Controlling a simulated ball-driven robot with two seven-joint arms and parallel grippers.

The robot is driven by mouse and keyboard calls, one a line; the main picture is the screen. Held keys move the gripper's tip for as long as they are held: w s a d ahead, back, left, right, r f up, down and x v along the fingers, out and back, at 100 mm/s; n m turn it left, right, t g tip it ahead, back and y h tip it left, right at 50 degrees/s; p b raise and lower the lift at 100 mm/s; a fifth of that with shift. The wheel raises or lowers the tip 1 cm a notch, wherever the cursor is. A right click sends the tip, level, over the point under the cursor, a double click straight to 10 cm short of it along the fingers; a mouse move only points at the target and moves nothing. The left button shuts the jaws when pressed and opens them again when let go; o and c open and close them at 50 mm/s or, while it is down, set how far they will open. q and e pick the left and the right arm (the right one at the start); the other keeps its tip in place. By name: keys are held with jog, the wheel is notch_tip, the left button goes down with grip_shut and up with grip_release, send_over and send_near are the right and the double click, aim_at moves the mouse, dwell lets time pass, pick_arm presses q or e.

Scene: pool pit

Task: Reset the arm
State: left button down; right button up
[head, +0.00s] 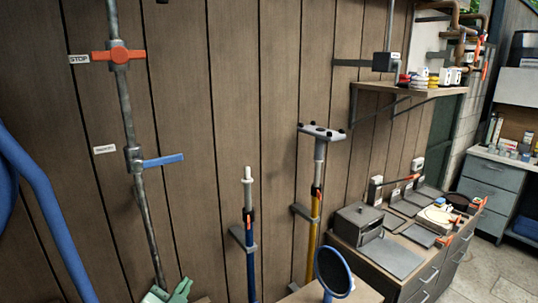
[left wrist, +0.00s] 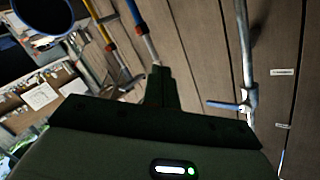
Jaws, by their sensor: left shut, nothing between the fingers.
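My left gripper (head: 182,288) shows as a green shape at the bottom edge of the head view, low in front of the plank wall. It is shut and empty. In the left wrist view its dark closed fingers (left wrist: 160,82) point toward the wall, with nothing between them. The grey vertical pipe (head: 130,118) rises just behind it in the head view, with a red-orange valve handle (head: 118,55) turned level and a blue lever (head: 163,160) pointing right. The blue lever also shows in the left wrist view (left wrist: 224,105). My right gripper is in neither view.
Two poles, blue (head: 250,262) and yellow (head: 313,240), stand in wall clips. A blue-rimmed dark disc (head: 333,271) stands at bottom centre. A cluttered cabinet (head: 410,290) and a wall shelf (head: 385,87) are on the right. A blue curved tube (head: 48,195) is at left.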

pick_arm(q)
jog(key=s+a+f+n+g+y, duration=0.1)
jog(key=s+a+f+g+y, duration=0.3)
jog(key=s, duration=0.8)
jog(key=s+a+f+g+y, duration=0.2)
jog(key=s+a+f+g, duration=0.4)
jog(key=s, duration=0.7)
jog(key=s+d+f+g+h+b, duration=0.15)
jog(key=f+b, duration=0.25)
jog(key=f, duration=1.2)
jog(key=s+d+f+h+b, duration=0.15)
jog(key=f+b, duration=0.25)
jog(key=f, duration=1.2)
jog(key=s+f+n+g+b, duration=0.1)
jog(key=s+f+b, duration=0.3)
jog(key=s+f, duration=0.6)
jog(key=s+f+n+g+h+b, duration=0.1)
jog(key=s+f+b, duration=0.3)
jog(key=s+f, duration=0.6)
notch_tip(320, 180, down, 6)
jog(key=shift+s+d+n+g+h+b, duration=0.25)
jog(key=shift+d+n+g+h+b, duration=0.1)
jog(key=shift+n+g, duration=0.5)
